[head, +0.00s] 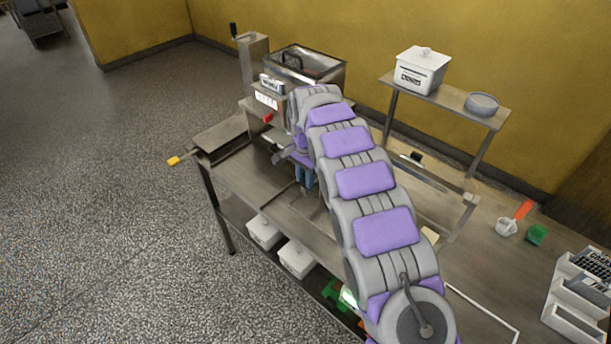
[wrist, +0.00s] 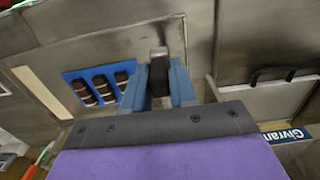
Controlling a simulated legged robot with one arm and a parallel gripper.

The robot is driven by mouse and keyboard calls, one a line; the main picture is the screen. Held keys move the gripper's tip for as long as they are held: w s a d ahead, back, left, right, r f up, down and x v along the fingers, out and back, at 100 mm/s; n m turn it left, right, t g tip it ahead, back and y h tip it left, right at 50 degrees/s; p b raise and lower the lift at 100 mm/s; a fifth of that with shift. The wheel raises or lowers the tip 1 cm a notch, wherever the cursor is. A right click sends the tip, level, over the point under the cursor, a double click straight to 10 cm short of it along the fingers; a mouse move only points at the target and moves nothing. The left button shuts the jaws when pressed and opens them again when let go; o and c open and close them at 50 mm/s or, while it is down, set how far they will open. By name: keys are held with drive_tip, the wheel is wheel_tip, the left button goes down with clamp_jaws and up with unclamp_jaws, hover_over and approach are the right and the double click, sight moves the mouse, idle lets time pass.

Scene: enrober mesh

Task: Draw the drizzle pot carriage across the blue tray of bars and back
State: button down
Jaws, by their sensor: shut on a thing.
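In the wrist view my gripper (wrist: 161,76) has its two blue fingers closed on a dark handle (wrist: 160,88) with a metal piece above it. This looks like the grip of the drizzle pot carriage; the pot itself cannot be made out. The blue tray (wrist: 71,77) lies just left of the fingers. It holds dark bars (wrist: 104,88) with pale stripes across them, partly cut off by my gripper. In the head view my gripper (head: 304,178) shows as blue fingers low over the bench, and my arm hides the tray and carriage.
The enrober machine (head: 307,65) stands behind my gripper. A shelf (head: 452,99) with a lidded white box (head: 421,72) and a round grey dish (head: 482,103) is at the back right. A white cup (head: 507,227) and a green block (head: 537,234) sit on the bench's right.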

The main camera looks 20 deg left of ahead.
drive_tip(key=shift+w+d+r, duration=0.1)
drive_tip(key=shift+d+r, duration=0.05)
drive_tip(key=shift+d, duration=0.1)
drive_tip(key=s+d+p, duration=0.1)
drive_tip(key=s+d, duration=0.3)
drive_tip(key=d, duration=0.6)
drive_tip(key=s+d+p, duration=0.1)
drive_tip(key=s+d, duration=0.3)
drive_tip(key=d, duration=0.7)
drive_tip(key=s+d+p, duration=0.2)
drive_tip(key=s+d, duration=0.3)
drive_tip(key=d, duration=0.6)
drive_tip(key=shift+r, duration=0.15)
drive_tip(key=c, duration=1.3)
unclamp_jaws()
drive_tip(key=shift+d, duration=0.1)
drive_tip(key=o, duration=0.3)
drive_tip(key=shift+s+d, duration=0.2)
drive_tip(key=shift+d, duration=0.15)
drive_tip(key=shift+a, duration=0.1)
